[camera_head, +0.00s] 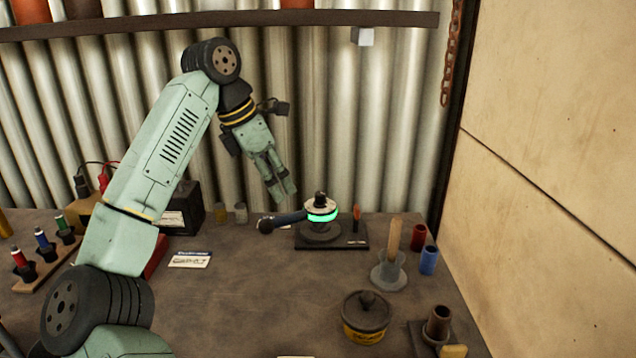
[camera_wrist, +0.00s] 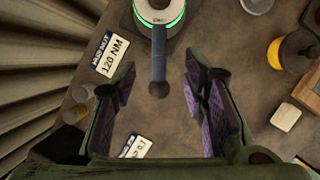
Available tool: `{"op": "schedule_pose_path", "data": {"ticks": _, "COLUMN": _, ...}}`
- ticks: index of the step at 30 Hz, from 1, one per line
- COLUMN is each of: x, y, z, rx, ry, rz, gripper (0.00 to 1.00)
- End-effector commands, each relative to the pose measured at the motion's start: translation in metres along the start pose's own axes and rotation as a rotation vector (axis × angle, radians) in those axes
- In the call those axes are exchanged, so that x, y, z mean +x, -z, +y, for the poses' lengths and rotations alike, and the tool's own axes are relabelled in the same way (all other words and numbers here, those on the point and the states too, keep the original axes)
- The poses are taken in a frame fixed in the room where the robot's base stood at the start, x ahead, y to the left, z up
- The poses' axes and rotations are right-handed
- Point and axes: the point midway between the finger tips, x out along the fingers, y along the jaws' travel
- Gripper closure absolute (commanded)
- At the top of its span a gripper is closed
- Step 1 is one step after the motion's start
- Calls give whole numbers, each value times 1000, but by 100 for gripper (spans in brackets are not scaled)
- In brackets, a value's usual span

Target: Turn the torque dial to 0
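The torque dial (camera_head: 321,208) stands on a dark base plate on the bench, with a pale top, a black knob and a glowing green ring. Its dark lever handle (camera_head: 283,221) points left, ending in a round knob. In the wrist view the dial (camera_wrist: 160,12) is at the top edge, partly cut off, and the handle (camera_wrist: 158,65) points down the picture. My gripper (camera_head: 284,193) is above and near the handle, pointing down. In the wrist view its fingers are apart, with the handle's end seen between them and nothing gripped. I cannot read the dial's setting.
A card reading 120 NM (camera_wrist: 108,53) lies beside the dial. A wooden-handled pot (camera_head: 388,272), a black-and-yellow tin (camera_head: 365,318) and red and blue cups stand at the right. The front middle of the bench is clear.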

Motion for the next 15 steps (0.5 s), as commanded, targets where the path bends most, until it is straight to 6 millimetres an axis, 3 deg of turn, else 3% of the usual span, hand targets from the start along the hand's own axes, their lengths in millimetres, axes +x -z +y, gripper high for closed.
{"op": "schedule_pose_path", "data": {"ticks": 1, "x": 1, "y": -14, "z": -1, "rx": 5, "ry": 5, "rz": -1, "gripper": 60}}
{"op": "schedule_pose_path", "data": {"ticks": 10, "x": 26, "y": -74, "z": -1, "rx": 3, "ry": 5, "rz": -2, "gripper": 60}}
{"op": "schedule_pose_path", "data": {"ticks": 15, "x": 58, "y": -71, "z": 0, "rx": 0, "ry": 4, "rz": -1, "gripper": 60}}
